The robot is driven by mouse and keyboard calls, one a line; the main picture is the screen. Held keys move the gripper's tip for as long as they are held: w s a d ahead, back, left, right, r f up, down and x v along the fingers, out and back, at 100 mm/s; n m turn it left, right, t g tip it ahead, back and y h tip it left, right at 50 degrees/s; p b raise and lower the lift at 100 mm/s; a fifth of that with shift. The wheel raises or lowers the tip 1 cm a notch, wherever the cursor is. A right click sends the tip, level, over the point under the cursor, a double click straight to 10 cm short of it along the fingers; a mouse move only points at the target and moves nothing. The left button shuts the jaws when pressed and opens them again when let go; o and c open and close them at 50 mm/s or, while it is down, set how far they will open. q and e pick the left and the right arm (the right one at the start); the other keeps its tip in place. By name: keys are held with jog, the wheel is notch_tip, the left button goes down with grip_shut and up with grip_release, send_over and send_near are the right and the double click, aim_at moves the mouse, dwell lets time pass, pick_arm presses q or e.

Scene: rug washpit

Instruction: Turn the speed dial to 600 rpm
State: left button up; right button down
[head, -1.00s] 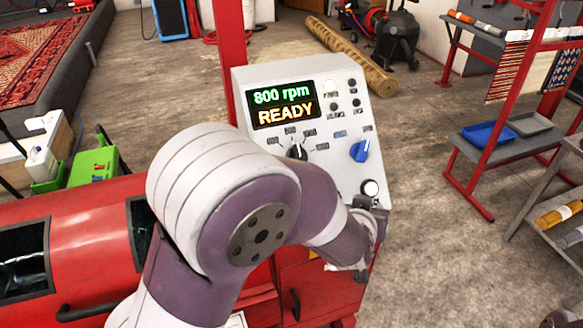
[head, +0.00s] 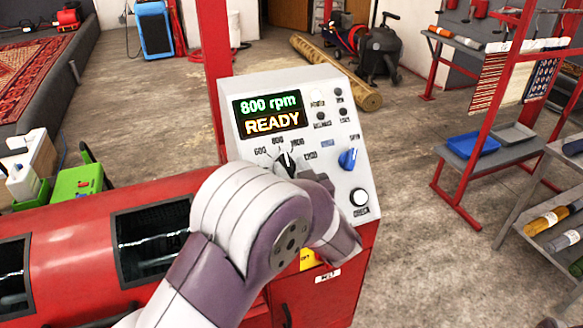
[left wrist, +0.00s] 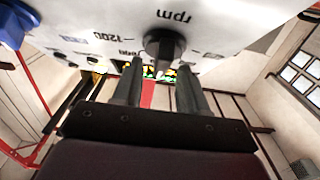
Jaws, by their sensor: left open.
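The black speed dial (head: 284,160) is on the sloped face of the grey control panel (head: 331,143). Labels for 600, 800, 1000 and 1200 stand around it. Its white mark points upward, roughly toward 800. The display (head: 268,115) reads "800 rpm" and "READY". My left gripper (head: 296,172) is just in front of the dial, and my arm hides part of it. In the left wrist view the dial (left wrist: 164,46) lies just past the tips of the open left gripper (left wrist: 158,76), roughly between them; I cannot tell if they touch. My right gripper is not in view.
A blue knob (head: 348,159) and a white round button (head: 359,197) are right of the dial. Small buttons are above. The red machine body (head: 80,240) extends left. A red rack with a blue tray (head: 473,144) stands right, with open floor between.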

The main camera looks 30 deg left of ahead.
pick_arm(q)
jog(key=shift+w+a, duration=0.1)
jog(key=shift+a, duration=0.1)
grip_shut()
jog(key=n+g+y, duration=0.1)
jog(key=n+g, duration=0.1)
jog(key=n, duration=0.2)
jog(key=shift+w+d+b, duration=0.1)
jog(key=shift+w+b, duration=0.05)
jog(key=shift+b, duration=0.25)
jog(key=shift+w+n+g+y, duration=0.1)
jog(key=shift+n+g+y, duration=0.2)
jog(key=shift+n+g, duration=1.1)
jog(key=shift+n+g+y, duration=0.3)
jog(key=shift+n+g, duration=0.6)
jog(key=shift+n, duration=0.9)
jog(key=shift+r, duration=0.1)
